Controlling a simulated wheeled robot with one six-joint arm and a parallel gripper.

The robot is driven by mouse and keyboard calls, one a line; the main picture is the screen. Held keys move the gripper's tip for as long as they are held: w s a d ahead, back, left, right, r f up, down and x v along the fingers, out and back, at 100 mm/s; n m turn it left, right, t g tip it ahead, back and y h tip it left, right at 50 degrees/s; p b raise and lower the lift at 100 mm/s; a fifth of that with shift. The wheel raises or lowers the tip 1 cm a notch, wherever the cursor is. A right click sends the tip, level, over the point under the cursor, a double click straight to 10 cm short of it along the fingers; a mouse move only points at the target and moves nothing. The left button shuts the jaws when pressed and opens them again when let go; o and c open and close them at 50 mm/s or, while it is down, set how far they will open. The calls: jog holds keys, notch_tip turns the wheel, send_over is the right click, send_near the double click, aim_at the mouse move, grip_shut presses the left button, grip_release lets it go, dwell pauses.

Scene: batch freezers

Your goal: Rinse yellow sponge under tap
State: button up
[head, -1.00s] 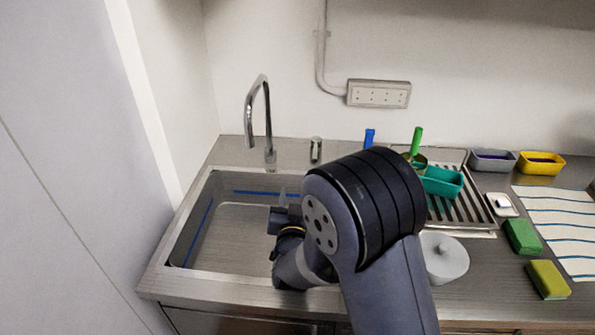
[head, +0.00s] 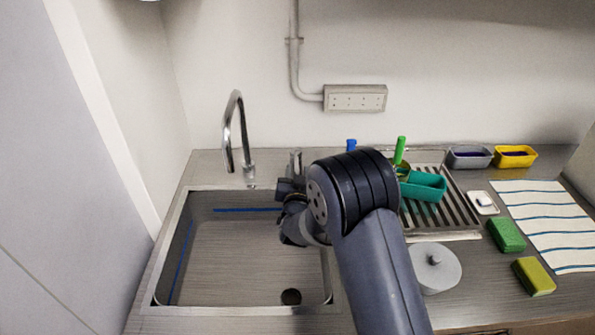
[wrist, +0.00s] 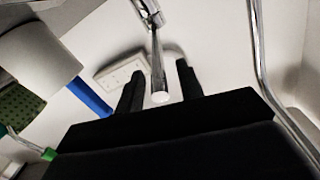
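The yellow sponge (head: 533,276) lies on the counter at the front right in the head view, far from my gripper. The chrome tap (head: 234,130) arches over the sink (head: 240,255) at the left, and no water shows from it. A short upright chrome tap lever (head: 296,158) stands to its right. My gripper (head: 284,188) is at the back right of the sink, near this lever. In the wrist view my gripper (wrist: 160,70) is open, with a chrome rod (wrist: 157,65), apparently the lever, showing between its fingers. I cannot tell if they touch.
A green sponge (head: 506,235) lies behind the yellow one. A soap dish (head: 483,203), grey tub (head: 469,157), yellow tub (head: 516,156) and striped cloth (head: 545,215) are at right. A teal container (head: 424,187) stands on the drainer; a white round lid (head: 437,268) is in front.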

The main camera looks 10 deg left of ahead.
jog(key=shift+c, duration=0.5)
grip_shut()
